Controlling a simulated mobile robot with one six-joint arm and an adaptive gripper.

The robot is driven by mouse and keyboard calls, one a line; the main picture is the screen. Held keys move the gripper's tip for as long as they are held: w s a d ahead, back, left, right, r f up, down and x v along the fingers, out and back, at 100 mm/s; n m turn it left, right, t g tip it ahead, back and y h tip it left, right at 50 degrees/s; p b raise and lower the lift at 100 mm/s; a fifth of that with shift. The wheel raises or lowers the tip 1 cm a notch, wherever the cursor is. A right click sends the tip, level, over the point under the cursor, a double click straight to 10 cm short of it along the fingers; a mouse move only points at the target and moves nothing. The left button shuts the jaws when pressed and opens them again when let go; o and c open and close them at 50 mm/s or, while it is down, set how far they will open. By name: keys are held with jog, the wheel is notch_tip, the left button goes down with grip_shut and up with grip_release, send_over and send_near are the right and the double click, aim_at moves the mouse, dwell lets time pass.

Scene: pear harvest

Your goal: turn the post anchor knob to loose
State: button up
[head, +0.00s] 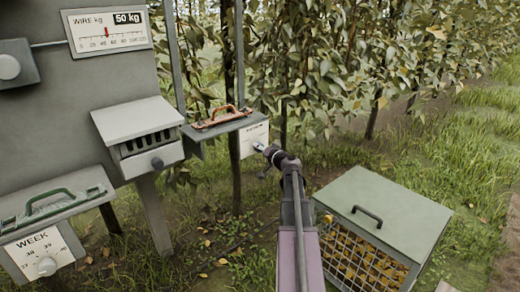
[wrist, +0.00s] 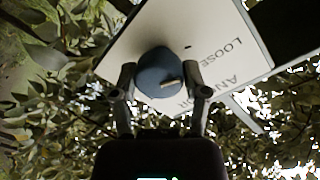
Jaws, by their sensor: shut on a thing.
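The post anchor knob (wrist: 158,72) is a dark blue round knob on a white plate (wrist: 228,28), between my fingers in the wrist view. The plate reads LOOSE on the right, with partly cut-off lettering for ANCHOR below. A small pale mark shows on the knob's lower right edge, not lined up with the word LOOSE. My gripper (wrist: 160,86) is shut on the knob, one finger on each side. In the head view the white plate (head: 253,133) hangs under a small shelf, and my gripper (head: 263,150) meets its lower right part, mostly hiding the knob.
A shelf with an orange-handled tool (head: 222,116) sits just above the plate. A grey panel with a wire gauge (head: 108,30), a slotted box (head: 150,140) and a WEEK dial (head: 46,266) stand left. A lidded mesh crate (head: 385,205) stands right. Leafy trees are close behind.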

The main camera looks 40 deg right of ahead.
jog(key=o, duration=1.1)
jog(key=shift+m, duration=0.4)
